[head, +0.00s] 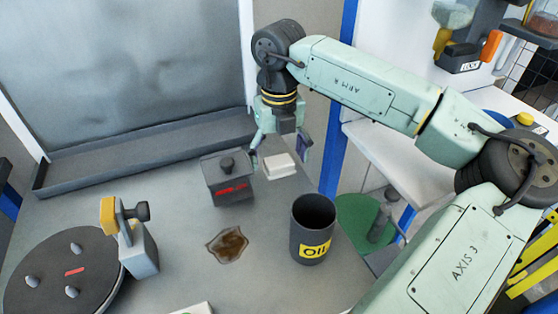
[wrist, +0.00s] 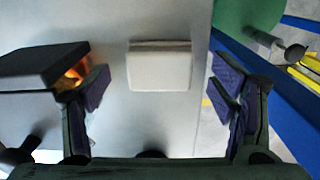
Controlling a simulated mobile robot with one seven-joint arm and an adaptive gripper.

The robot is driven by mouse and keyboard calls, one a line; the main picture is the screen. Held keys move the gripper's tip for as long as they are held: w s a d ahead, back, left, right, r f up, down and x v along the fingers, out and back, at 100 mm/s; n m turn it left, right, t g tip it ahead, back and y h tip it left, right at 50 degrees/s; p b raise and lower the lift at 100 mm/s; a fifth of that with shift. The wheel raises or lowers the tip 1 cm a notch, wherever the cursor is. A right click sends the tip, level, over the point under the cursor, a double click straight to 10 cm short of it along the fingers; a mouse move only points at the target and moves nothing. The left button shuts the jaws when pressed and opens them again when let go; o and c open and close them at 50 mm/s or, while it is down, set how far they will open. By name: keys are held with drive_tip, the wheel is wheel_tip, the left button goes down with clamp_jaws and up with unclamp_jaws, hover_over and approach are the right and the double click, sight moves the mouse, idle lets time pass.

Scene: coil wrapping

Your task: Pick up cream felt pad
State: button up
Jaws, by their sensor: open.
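The cream felt pad (head: 280,166) is a small pale block lying flat on the grey table, near its right edge. In the wrist view the pad (wrist: 159,68) lies between and ahead of the two fingers. My gripper (head: 280,152) is open and empty above the pad, with a finger to each side of it. In the wrist view the gripper (wrist: 166,95) shows its purple-padded fingers spread wide, apart from the pad.
A dark box (head: 228,180) with a knob stands just left of the pad, close to the left finger. A black oil bin (head: 312,230) and a brown spill (head: 227,245) are nearer. A turntable (head: 65,280) stands at front left. A blue post (head: 335,150) rises at right.

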sight(279, 160)
drive_tip(key=shift+f, duration=0.15)
drive_tip(key=c, duration=1.2)
wheel_tip(279, 160, up, 10)
drive_tip(key=shift+r+b, duration=0.1)
drive_tip(key=shift+b, duration=0.95)
